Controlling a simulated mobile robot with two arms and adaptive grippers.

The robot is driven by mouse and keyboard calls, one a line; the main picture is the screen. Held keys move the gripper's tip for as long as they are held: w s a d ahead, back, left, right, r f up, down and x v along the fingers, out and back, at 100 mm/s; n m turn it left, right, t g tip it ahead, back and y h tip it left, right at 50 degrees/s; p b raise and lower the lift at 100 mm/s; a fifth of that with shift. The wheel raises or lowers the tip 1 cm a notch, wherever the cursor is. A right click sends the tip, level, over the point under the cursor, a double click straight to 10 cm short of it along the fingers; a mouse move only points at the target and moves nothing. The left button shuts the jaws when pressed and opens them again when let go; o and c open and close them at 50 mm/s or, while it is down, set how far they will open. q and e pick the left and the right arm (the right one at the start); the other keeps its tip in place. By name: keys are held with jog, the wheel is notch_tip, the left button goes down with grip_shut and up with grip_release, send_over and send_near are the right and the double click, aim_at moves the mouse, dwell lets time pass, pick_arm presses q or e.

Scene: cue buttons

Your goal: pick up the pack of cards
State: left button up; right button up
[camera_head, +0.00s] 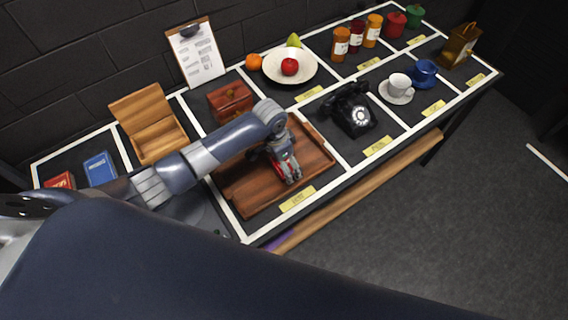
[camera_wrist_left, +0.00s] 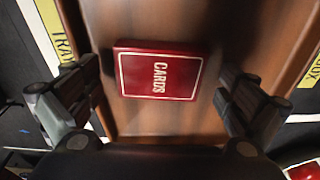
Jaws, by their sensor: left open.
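The pack of cards (camera_wrist_left: 160,75) is a dark red box with a pale border and the word CARDS, lying flat in a brown wooden tray (camera_head: 240,205). In the head view my left gripper (camera_head: 288,174) points down over the tray and hides most of the pack. In the left wrist view my left gripper (camera_wrist_left: 162,98) is open, with one finger to each side of the pack and visible gaps between. The fingers do not appear to touch it. My right gripper is not in view.
A black telephone (camera_head: 352,112) stands right of the tray, a red-brown chest (camera_head: 230,101) behind it. An open wooden box (camera_head: 150,125), a blue box or book (camera_head: 100,168) and a red one (camera_head: 60,181) are at left. A fruit plate (camera_head: 290,76) stands farther back.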

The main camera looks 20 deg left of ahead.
pick_arm(q)
jog(key=shift+c, duration=0.5)
jog(key=c, duration=0.9)
jog(key=shift+c, duration=0.8)
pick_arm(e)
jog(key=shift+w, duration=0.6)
